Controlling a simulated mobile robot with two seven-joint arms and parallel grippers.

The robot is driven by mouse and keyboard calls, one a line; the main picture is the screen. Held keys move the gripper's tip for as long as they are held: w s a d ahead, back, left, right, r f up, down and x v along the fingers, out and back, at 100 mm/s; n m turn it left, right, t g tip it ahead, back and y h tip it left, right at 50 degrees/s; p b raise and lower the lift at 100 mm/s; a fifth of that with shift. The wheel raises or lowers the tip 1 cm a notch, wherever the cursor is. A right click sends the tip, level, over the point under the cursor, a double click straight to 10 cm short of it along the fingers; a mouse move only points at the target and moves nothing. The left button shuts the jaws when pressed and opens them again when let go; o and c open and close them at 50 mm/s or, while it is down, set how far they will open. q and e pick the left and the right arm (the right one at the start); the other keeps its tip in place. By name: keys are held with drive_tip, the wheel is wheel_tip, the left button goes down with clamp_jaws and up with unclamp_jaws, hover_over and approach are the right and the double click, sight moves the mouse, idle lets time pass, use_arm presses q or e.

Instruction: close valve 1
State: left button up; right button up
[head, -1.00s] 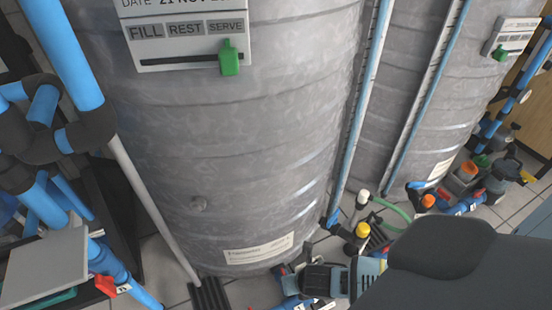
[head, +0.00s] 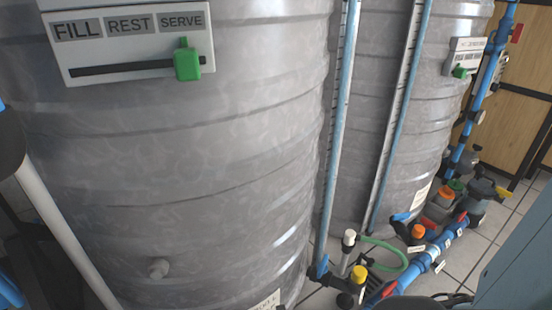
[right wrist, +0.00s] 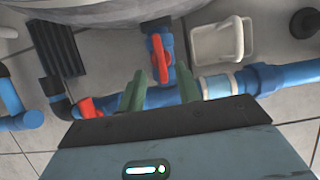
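Blue pipework with red-handled valves runs low along the floor; I cannot read which one is valve 1. In the right wrist view, one red handle (right wrist: 160,58) lies along a blue branch pipe, just beyond my fingers. A second red handle (right wrist: 90,108) is to the left, partly behind my gripper. My right gripper (right wrist: 160,76) is open, its green fingers apart and with nothing seen between them. In the head view, red handles show on the floor pipe at the near end (head: 388,290) and farther along (head: 462,218). My left gripper is not in view.
A large grey tank (head: 190,160) fills the left, with a FILL/REST/SERVE panel (head: 130,45) whose green slider is near SERVE. A second tank (head: 385,120) stands behind. A yellow-capped fitting (head: 358,275) and a green hose (head: 400,262) are nearby. A white open-topped container (right wrist: 218,42) sits beside the pipe.

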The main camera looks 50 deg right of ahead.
drive_tip(key=shift+b+x, duration=1.25)
drive_tip(key=shift+x, duration=1.15)
drive_tip(key=shift+r, duration=0.1)
drive_tip(key=shift+c, duration=0.3)
drive_tip(key=c, duration=0.5)
clamp_jaws()
